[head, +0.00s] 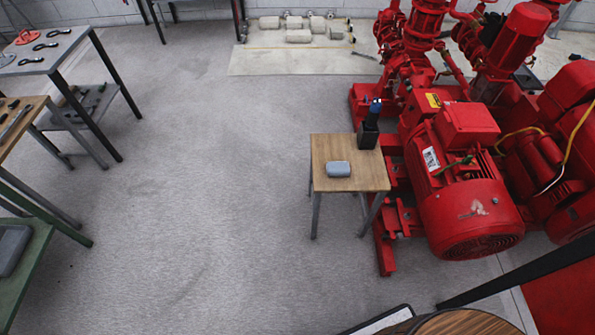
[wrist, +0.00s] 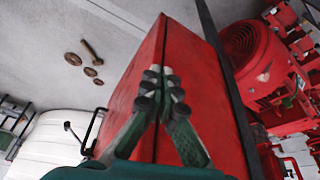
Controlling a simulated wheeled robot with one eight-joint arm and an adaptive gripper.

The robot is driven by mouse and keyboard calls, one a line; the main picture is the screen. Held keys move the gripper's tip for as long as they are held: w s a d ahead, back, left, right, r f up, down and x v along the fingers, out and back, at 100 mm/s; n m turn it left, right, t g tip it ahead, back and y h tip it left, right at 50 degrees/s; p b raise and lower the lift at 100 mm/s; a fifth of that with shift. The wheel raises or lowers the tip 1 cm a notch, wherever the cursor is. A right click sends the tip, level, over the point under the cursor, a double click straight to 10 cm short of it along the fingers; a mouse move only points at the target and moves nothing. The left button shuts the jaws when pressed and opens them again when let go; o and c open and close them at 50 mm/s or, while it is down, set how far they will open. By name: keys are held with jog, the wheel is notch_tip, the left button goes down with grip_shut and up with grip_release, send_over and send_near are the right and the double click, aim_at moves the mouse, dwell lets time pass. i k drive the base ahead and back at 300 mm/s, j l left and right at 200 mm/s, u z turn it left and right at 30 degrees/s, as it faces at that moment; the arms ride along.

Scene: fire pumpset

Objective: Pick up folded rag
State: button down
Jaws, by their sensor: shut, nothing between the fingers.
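A small grey-blue folded bundle that looks like the folded rag (head: 338,169) lies on a small wooden-topped stand (head: 330,183) in the middle of the head view. It lies near the left-centre of the top, with a dark upright device (head: 368,132) behind it at the right corner. My gripper (wrist: 163,72) shows only in the wrist view. Its two fingers meet at the tips and hold nothing. A large red box-like surface (wrist: 190,75) is behind the fingers there. The rag does not show in the wrist view.
Red pumps and a motor (head: 470,205) stand close to the stand's right. Benches, including a grey one (head: 38,64) with tools, line the left. A round wooden top (head: 455,325) is at the bottom edge. The grey floor left of the stand is clear.

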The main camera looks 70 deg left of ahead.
aim_at(333, 169)
jog(key=i+l+u, duration=0.1)
jog(key=u, duration=2.35)
